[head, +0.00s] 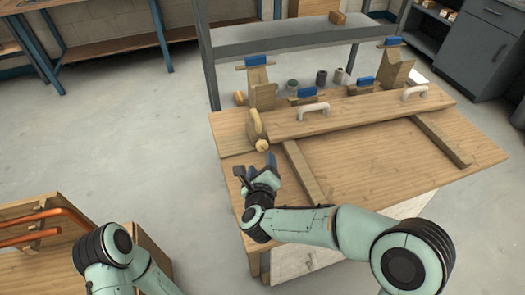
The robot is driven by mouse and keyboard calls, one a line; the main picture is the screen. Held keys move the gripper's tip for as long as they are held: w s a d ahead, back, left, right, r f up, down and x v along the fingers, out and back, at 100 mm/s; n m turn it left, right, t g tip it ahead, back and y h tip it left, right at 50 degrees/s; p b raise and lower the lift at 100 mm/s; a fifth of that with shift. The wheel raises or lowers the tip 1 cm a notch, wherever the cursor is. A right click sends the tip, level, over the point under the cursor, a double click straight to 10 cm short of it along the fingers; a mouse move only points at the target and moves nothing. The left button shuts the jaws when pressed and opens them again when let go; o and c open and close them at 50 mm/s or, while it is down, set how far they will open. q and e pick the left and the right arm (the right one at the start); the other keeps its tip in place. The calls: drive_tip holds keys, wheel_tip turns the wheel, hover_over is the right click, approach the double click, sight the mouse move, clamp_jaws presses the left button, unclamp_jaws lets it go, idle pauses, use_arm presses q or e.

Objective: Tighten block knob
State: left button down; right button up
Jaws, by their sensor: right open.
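A small pale wooden knob (262,145) sits at the left end of the long wooden bar on the workbench, below an upright wooden piece (254,124). I take it for the block knob. My right gripper (256,167) is at the bench's left edge, just below the knob in the picture, and appears apart from it. Its fingers are open, with nothing visible between them. My left arm shows at the lower left, but its gripper is out of view.
The long bar (352,115) with two white handles crosses the wooden workbench (365,160). Wooden blocks with blue tops and small grey cylinders (321,77) stand behind it. Two wooden strips lie on the bench. Copper pipes (45,217) are at lower left. Floor left of the bench is clear.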

sight(263, 148)
use_arm(q)
drive_tip(key=shift+w+a+f, duration=0.2)
drive_tip(key=shift+w+f, duration=0.1)
drive_tip(key=shift+w, duration=0.15)
use_arm(e)
drive_tip(key=x, duration=0.8)
drive_tip(key=shift+w+d+f, duration=0.1)
drive_tip(key=shift+w, duration=0.2)
drive_tip(key=c, duration=1.1)
drive_tip(key=shift+o, duration=0.2)
drive_tip(key=m+y+b, duration=0.1)
drive_tip(key=m+g+b, duration=0.1)
drive_tip(key=m+b, duration=0.1)
drive_tip(key=shift+d+y+b, duration=0.2)
drive_tip(key=shift+y+b, duration=0.1)
drive_tip(key=shift+y, duration=0.1)
drive_tip(key=shift+m, duration=0.3)
use_arm(q)
drive_tip(key=w+a+f+t+y, duration=0.1)
drive_tip(key=w+a+f, duration=0.1)
drive_tip(key=w+f, duration=0.1)
drive_tip(key=shift+w+a+t, duration=0.25)
drive_tip(key=shift+w+t, duration=0.15)
drive_tip(key=shift+w, duration=0.5)
use_arm(e)
drive_tip(key=shift+g, duration=0.3)
use_arm(q)
drive_tip(key=shift+f, duration=0.1)
